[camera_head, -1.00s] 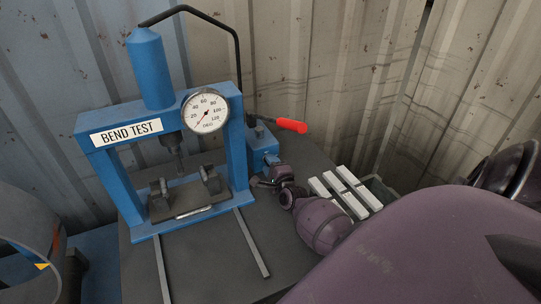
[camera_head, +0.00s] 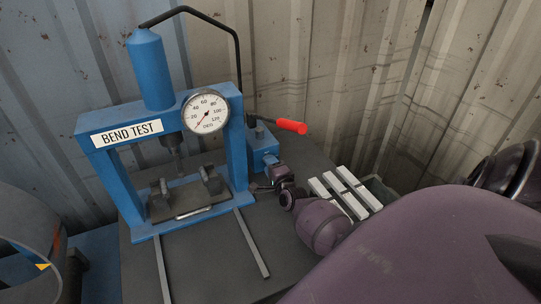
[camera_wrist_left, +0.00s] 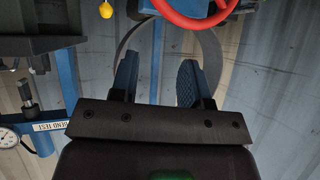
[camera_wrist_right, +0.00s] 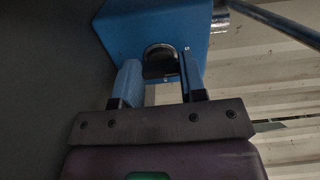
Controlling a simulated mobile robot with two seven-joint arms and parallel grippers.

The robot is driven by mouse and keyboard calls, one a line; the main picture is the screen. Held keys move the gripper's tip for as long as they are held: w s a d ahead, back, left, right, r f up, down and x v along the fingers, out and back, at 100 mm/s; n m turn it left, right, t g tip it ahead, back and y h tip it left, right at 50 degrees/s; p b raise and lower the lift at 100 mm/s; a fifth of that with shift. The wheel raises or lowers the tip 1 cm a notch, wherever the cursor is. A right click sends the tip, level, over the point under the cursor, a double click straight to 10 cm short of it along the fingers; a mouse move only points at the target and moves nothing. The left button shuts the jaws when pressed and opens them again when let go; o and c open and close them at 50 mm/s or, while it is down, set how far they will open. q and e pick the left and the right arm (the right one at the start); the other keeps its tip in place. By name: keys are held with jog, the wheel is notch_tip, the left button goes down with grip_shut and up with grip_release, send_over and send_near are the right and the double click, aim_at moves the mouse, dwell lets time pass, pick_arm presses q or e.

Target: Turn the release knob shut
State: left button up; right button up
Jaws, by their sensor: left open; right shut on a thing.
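The blue pump body (camera_head: 264,143) stands just right of the press, with a red-handled lever (camera_head: 290,125) on top. In the right wrist view, the blue pump box (camera_wrist_right: 135,30) is straight ahead. The release knob (camera_wrist_right: 160,58) is a dark rounded piece on its lower face, between my fingertips. My right gripper (camera_head: 262,187) is low at the pump's near side; its fingers (camera_wrist_right: 160,78) are shut on the knob. My left gripper (camera_wrist_left: 157,78) is open and empty in the left wrist view, and out of the head view.
The blue bend-test press (camera_head: 240,160) with its dial gauge (camera_head: 206,111) stands left of my right gripper. Pale bars (camera_head: 345,190) lie right of it. A red wheel (camera_wrist_left: 195,18) is near my left gripper. The bench front is mostly clear.

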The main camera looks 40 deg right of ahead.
jog(key=o, duration=0.9)
jog(key=shift+s, duration=0.15)
jog(key=v, duration=1)
jog(key=shift+s+a, duration=0.1)
jog(key=shift+s, duration=0.2)
